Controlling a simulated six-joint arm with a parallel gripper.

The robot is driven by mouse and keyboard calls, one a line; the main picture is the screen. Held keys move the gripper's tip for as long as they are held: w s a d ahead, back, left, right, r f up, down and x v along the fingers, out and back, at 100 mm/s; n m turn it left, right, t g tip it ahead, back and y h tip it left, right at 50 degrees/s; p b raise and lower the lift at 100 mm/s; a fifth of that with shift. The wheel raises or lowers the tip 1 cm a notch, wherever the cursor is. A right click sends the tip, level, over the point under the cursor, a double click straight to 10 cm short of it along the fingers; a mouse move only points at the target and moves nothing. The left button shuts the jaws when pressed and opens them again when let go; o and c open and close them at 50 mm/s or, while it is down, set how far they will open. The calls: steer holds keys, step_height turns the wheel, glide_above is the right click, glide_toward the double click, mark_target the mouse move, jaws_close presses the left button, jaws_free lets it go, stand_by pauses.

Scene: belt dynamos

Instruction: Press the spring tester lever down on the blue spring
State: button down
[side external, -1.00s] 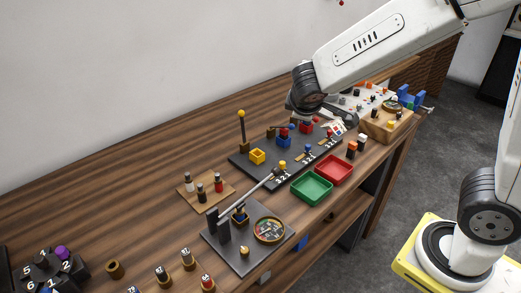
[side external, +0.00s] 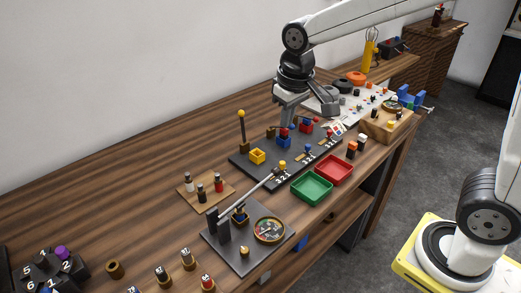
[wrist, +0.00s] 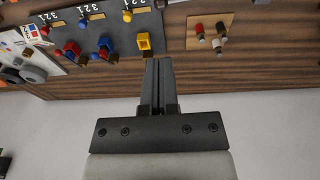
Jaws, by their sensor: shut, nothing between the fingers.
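The spring tester stands at the front of the bench in the side external view, with a dark base plate (side external: 243,262), a dark upright post and a round dial (side external: 269,230). Its grey lever (side external: 250,194) slants up to the right from the post. A small dark piece with blue on it (side external: 240,216) sits below the lever; I cannot clearly make out a spring there. My gripper (side external: 288,122) points down over the back of the dark board, well behind and right of the tester. In the wrist view my gripper (wrist: 158,62) is shut and empty. The tester is not visible there.
A green tray (side external: 311,188) and a red tray (side external: 334,169) lie right of the lever. A wooden peg board (side external: 188,205) lies left.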

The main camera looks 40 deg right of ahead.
mark_target(276, 169)
steer(key=shift+w+d+f, duration=0.1)
steer(key=shift+w+f, duration=0.25)
steer(key=shift+f, duration=1.95)
steer(key=shift+w+f, duration=0.4)
steer(key=shift+f, duration=1.9)
steer(key=shift+w+d+f, duration=0.1)
steer(key=shift+w+f, duration=0.25)
steer(key=shift+f, duration=1.95)
steer(key=shift+s+d+f, duration=0.1)
steer(key=shift+d+f, duration=0.1)
steer(key=shift+f, duration=0.65)
steer(key=shift+d+f, duration=0.2)
steer(key=shift+f, duration=0.65)
steer(key=shift+r, duration=0.15)
step_height(276, 169, up, 14)
steer(key=s+d, duration=0.1)
steer(key=s, duration=0.1)
steer(key=shift+d, duration=0.35)
